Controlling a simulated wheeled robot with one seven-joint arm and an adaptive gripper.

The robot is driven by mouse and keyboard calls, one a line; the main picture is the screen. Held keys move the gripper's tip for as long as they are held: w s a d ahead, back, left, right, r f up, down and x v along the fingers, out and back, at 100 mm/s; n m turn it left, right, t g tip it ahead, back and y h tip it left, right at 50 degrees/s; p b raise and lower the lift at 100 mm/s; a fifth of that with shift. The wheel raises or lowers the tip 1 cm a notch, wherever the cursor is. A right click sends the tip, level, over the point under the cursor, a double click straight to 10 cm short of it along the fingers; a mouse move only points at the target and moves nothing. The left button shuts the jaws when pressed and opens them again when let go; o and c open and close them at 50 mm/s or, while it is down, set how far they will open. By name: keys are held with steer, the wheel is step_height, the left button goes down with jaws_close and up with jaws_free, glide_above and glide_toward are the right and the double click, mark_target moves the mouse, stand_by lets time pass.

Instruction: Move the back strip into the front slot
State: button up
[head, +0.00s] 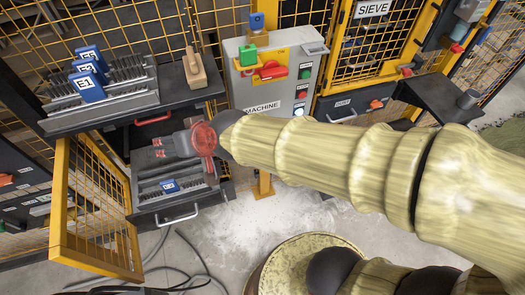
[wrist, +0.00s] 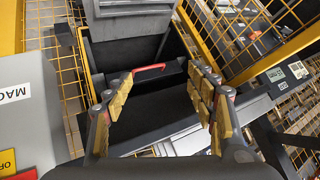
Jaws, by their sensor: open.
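Several strips with blue tags stand in a grey slotted rack (head: 128,100) at the upper left of the head view. The front tag (head: 87,86) reads E1, and the rear tag (head: 88,54) is partly hidden behind others. Another blue tag (head: 169,186) lies on a slotted insert in the open lower drawer (head: 150,204). Which strip or slot the task means is not clear. My gripper (head: 157,147) is over the rear of this drawer, below and right of the rack. In the wrist view my gripper (wrist: 165,76) is open, with nothing between its fingers.
A grey machine box (head: 272,85) with buttons stands right of the rack. A yellow mesh door (head: 95,205) stands open left of the drawer. A wooden-handled tool (head: 194,68) is on the shelf. A red handle (wrist: 150,67) shows beyond my fingers.

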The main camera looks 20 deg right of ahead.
steer(key=s+d+r+g+h, duration=0.1)
steer(key=s+d+h, duration=0.1)
steer(key=s+d, duration=0.5)
steer(key=s+d+r+m+g+h, duration=0.1)
steer(key=s+d+h, duration=0.2)
steer(key=s+d, duration=0.5)
steer(key=d, duration=0.6)
steer(key=shift+d+r+g, duration=0.3)
steer(key=shift+r+p, duration=0.5)
steer(key=shift+w, duration=0.1)
